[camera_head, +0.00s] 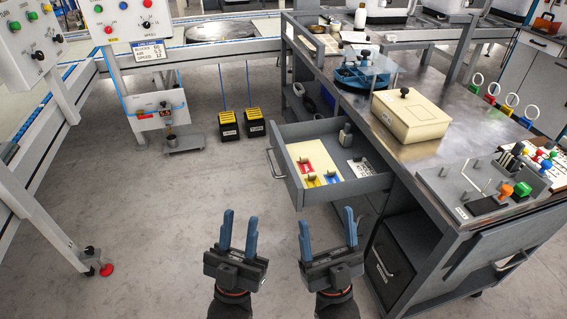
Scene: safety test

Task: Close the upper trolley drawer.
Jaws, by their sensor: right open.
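The grey trolley (420,207) stands on the right. Its upper drawer (290,181) is pulled out toward the left, with a handle (273,150) on its front. Inside the drawer lie a cream board with red, yellow and blue pieces (312,172), a labelled plate (364,168) and a small grey object (345,136). My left gripper (239,233) is open and empty, below and to the left of the drawer. My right gripper (328,229) is open and empty, in front of the drawer's near side. Both look apart from the drawer.
The trolley top holds a cream box (410,114), a blue round tray (362,76) and a grey fixture with coloured knobs (483,188). A lower drawer (390,262) appears shut. Black-and-yellow blocks (229,124) stand on the floor beyond.

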